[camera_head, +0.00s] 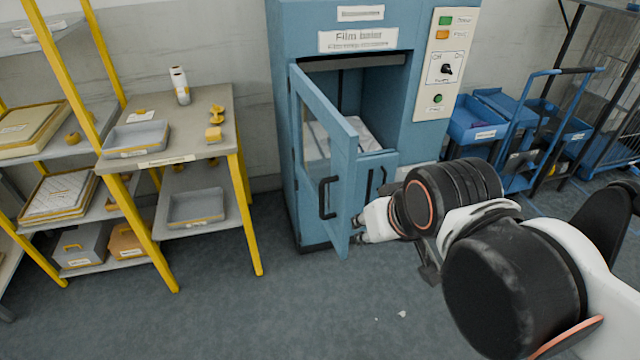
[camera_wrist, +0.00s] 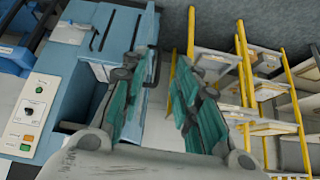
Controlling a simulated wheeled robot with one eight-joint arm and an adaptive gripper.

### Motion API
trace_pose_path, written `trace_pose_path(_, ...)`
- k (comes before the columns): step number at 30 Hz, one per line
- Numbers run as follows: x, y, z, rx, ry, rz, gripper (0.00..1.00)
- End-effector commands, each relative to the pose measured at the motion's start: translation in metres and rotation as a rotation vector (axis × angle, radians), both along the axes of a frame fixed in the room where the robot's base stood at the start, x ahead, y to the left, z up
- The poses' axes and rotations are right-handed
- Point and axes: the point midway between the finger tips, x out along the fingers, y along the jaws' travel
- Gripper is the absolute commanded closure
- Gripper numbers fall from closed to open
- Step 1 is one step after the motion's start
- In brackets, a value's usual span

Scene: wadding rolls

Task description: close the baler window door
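The blue film baler (camera_head: 430,150) stands against the back wall. Its window door (camera_head: 345,170) hangs open, hinged at the left and swung out toward me. The door has a clear pane and a dark handle (camera_head: 325,198) on its outer face. The opening behind it shows pale material inside. My gripper (camera_head: 360,231) is low beside the door's free edge, on its right side; I cannot tell whether it touches. In the wrist view my gripper (camera_wrist: 161,64) has its two teal-padded fingers apart, with the light blue door (camera_wrist: 157,108) showing beyond and partly hidden by a finger.
A workbench (camera_head: 205,150) with yellow legs stands left of the baler, with trays and a white roll (camera_head: 180,85). Yellow-framed shelving (camera_head: 70,130) is farther left. Blue bins (camera_head: 475,120) and a blue cart (camera_head: 530,150) are at the right. The floor before the door is mostly clear.

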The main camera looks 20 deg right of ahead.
Motion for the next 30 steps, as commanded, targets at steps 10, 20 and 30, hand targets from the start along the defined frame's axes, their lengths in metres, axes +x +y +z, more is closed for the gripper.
trace_pose_path(10,0.055,0.007,0.024,0.101,0.151,-0.284,1.0)
trace_pose_path(20,0.117,0.019,0.02,0.145,0.26,-0.636,1.0)
trace_pose_path(30,0.179,0.044,-0.012,0.155,0.278,-1.034,1.0)
